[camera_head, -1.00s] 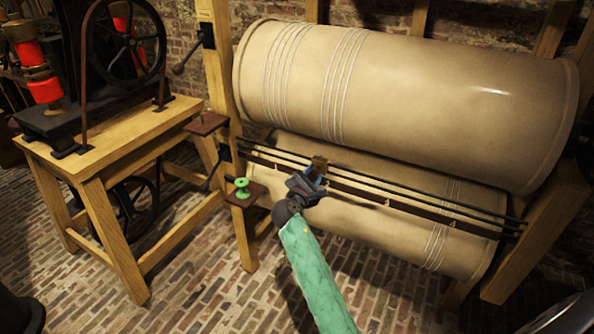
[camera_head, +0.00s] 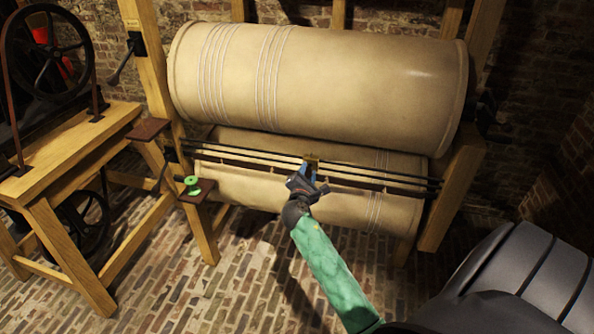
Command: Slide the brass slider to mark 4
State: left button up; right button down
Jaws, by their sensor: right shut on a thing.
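The small brass slider (camera_head: 312,159) sits on the dark horizontal rails (camera_head: 230,152) in front of the two large cream drums, around the middle of their length. My right gripper (camera_head: 309,172) is at the slider from the front and below, shut on it; its fingers hide part of the slider. My green-sleeved right arm reaches up to it from the lower right. I cannot make out any numbered marks along the rails. My left gripper is not in view.
The upper drum (camera_head: 330,85) hangs close above the rails, and the lower drum (camera_head: 250,185) lies just behind and below. A wooden post (camera_head: 151,75) stands at the rails' left end. A green spool (camera_head: 191,181) sits on a small shelf. A wooden bench (camera_head: 75,150) stands left.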

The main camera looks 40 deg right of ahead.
aim_at(390, 187)
jog(key=s+d+p, duration=0.1)
jog(key=s+d, duration=0.1)
jog(key=s, duration=0.1)
jog(key=s+d+p, duration=0.1)
jog(key=s+d, duration=0.4)
jog(key=s, duration=0.1)
jog(key=shift+s+d+r+p, duration=0.15)
jog(key=shift+s+d+p, duration=0.15)
jog(key=shift+p, duration=0.1)
pick_arm(q)
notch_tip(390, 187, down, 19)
jog(key=p, duration=0.1)
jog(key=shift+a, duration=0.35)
pick_arm(e)
jog(key=s+d, duration=0.6)
jog(key=s, duration=0.1)
jog(key=s+d, duration=0.2)
jog(key=s, duration=0.2)
jog(key=shift+s+d, duration=0.15)
jog(key=shift+d, duration=0.25)
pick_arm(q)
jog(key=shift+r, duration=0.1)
pick_arm(e)
jog(key=c, duration=1.4)
grip_release()
jog(key=o, duration=0.3)
jog(key=shift+s+d, duration=0.1)
jog(key=shift+s, duration=0.05)
jog(key=shift+o, duration=0.2)
jog(key=shift+f, duration=0.2)
